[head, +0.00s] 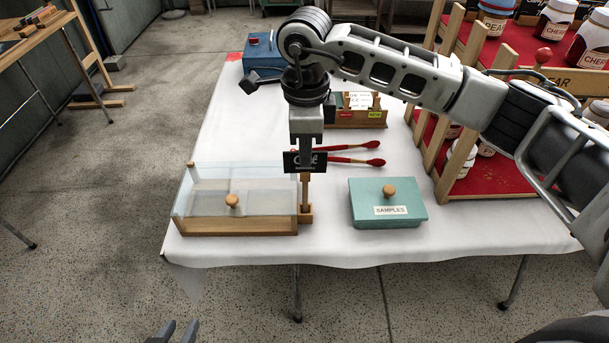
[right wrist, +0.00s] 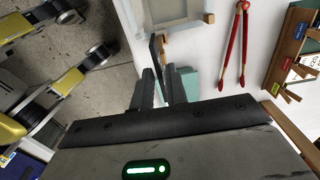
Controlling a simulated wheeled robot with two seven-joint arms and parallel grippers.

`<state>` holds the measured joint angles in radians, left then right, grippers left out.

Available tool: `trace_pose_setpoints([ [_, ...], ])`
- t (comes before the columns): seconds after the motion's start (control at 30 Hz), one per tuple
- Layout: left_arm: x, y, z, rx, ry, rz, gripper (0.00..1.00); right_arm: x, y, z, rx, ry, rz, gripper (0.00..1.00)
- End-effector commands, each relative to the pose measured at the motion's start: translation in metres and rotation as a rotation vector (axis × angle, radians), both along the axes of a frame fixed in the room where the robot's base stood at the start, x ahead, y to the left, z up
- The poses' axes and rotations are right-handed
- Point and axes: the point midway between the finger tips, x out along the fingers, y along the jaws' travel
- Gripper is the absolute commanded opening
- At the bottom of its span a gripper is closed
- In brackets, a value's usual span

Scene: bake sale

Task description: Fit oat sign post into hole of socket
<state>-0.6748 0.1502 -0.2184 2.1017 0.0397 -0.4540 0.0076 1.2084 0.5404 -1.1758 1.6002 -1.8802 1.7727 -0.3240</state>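The oat sign is a small black plate (head: 291,162) with pale lettering, partly covered by a finger, on a wooden post (head: 305,188). My right gripper (head: 306,158) points down and is shut on the plate, which also shows nearly edge-on between the fingers in the right wrist view (right wrist: 156,52). The post stands about upright over the wooden socket (head: 306,216) at the case's right end. Its lower end meets the socket in the picture; whether it is inside the hole I cannot tell. My left gripper (head: 174,332) is open and empty at the bottom edge.
A glass-topped wooden case (head: 240,226) stands just left of the socket, and a teal samples box (head: 388,204) to the right. Red-tipped tongs (head: 350,160) lie behind. A blue box (head: 262,62) is farther back. A jar shelf (head: 455,160) stands at right.

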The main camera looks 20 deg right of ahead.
Motion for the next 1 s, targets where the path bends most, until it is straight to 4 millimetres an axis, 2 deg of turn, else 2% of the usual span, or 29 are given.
trace_pose_setpoints([
  [0.37, -0.001, 0.000, -0.001, 0.000, 0.005, 0.002, 0.29, 0.000, 0.000, 0.003, 0.001, -0.001, 0.000, 0.00],
  [1.0, 0.000, 0.000, 0.018, -0.002, 0.004, 0.004, 0.29, 0.000, 0.000, 0.036, 0.000, -0.001, -0.001, 0.00],
])
